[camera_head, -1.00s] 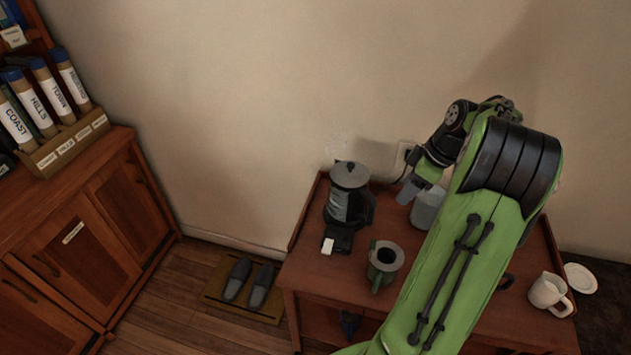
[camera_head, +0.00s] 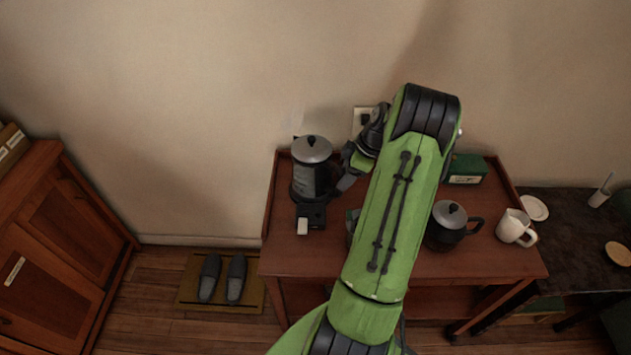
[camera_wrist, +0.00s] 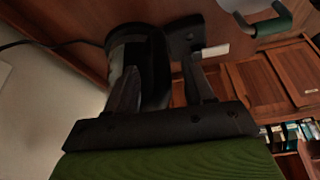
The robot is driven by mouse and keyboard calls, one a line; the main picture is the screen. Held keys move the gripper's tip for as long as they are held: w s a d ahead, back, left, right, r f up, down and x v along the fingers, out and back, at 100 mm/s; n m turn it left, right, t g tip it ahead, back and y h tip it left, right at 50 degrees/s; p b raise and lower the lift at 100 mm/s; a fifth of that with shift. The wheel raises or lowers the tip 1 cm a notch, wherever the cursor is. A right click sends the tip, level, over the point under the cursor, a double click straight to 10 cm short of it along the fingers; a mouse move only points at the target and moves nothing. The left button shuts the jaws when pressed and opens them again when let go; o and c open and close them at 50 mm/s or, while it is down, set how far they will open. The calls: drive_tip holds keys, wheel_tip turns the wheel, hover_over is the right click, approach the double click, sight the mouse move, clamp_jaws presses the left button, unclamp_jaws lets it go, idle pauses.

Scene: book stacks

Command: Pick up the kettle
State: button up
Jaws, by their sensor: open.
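The kettle (camera_head: 308,178), with a grey domed lid, a dark see-through body and a black handle side, stands upright at the table's left end. Its black base (camera_head: 312,214) has a white tab at the front. My gripper (camera_head: 346,180) is close to the kettle's right side. In the wrist view the fingers of my gripper (camera_wrist: 163,88) are apart, with the kettle's dark body (camera_wrist: 130,48) just ahead, partly behind the left finger.
The kettle stands on a wooden table (camera_head: 300,258) with raised edges. A dark pot with a grey lid (camera_head: 447,228), a white mug (camera_head: 515,227) and a green box (camera_head: 467,168) are right of my arm. The wall is close behind. A green-handled cup (camera_wrist: 262,18) shows in the wrist view.

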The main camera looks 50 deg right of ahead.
drive_tip(key=x, duration=0.4)
drive_tip(key=shift+b, duration=0.3)
drive_tip(key=shift+r, duration=0.1)
clamp_jaws()
drive_tip(key=shift+r, duration=0.1)
idle(0.8)
